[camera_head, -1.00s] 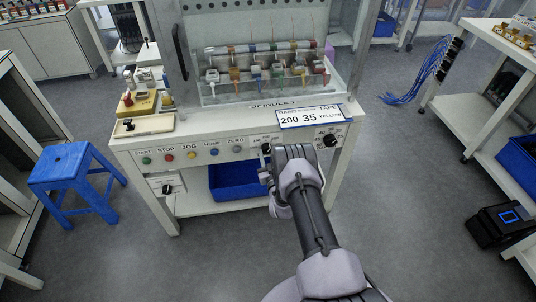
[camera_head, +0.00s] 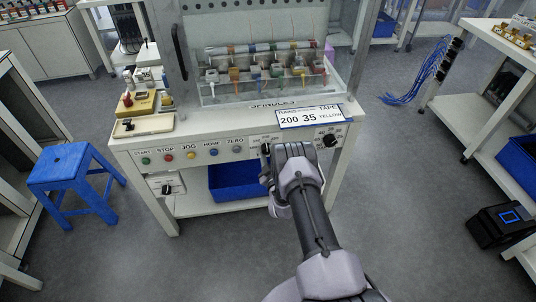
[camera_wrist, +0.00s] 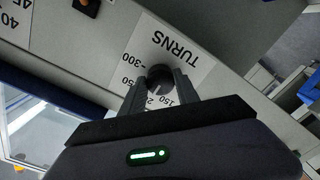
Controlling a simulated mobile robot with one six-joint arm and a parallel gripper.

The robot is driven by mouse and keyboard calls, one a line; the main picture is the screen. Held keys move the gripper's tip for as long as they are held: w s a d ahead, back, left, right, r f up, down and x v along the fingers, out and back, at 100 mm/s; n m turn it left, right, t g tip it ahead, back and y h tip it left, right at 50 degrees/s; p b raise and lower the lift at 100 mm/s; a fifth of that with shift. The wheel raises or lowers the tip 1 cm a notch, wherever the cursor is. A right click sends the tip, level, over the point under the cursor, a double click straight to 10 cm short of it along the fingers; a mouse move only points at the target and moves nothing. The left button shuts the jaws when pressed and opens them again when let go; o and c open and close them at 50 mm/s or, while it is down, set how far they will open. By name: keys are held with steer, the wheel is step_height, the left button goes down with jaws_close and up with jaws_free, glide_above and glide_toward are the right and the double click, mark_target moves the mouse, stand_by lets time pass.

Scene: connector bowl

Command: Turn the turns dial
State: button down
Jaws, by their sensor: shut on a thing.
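The turns dial is a black knob (camera_wrist: 160,78) on a white label marked TURNS, with numbers around it, in the wrist view. In the head view the dial (camera_head: 266,148) is mostly hidden behind my gripper (camera_head: 272,166), at the front panel of the white machine. In the wrist view both fingers of my gripper (camera_wrist: 161,88) are shut on the dial, one on each side.
A second black dial (camera_head: 330,140) is to the right on the panel. START, STOP, JOG, HOME and ZERO buttons (camera_head: 190,154) run to the left. A blue bin (camera_head: 232,182) sits on the shelf below. A blue stool (camera_head: 75,165) stands at left.

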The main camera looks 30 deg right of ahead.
stand_by(0.4)
steer(key=c, duration=0.9)
jaws_free()
steer(key=shift+s, duration=0.1)
steer(key=p+v, duration=0.8)
steer(key=v, duration=0.9)
steer(key=shift+s, duration=0.2)
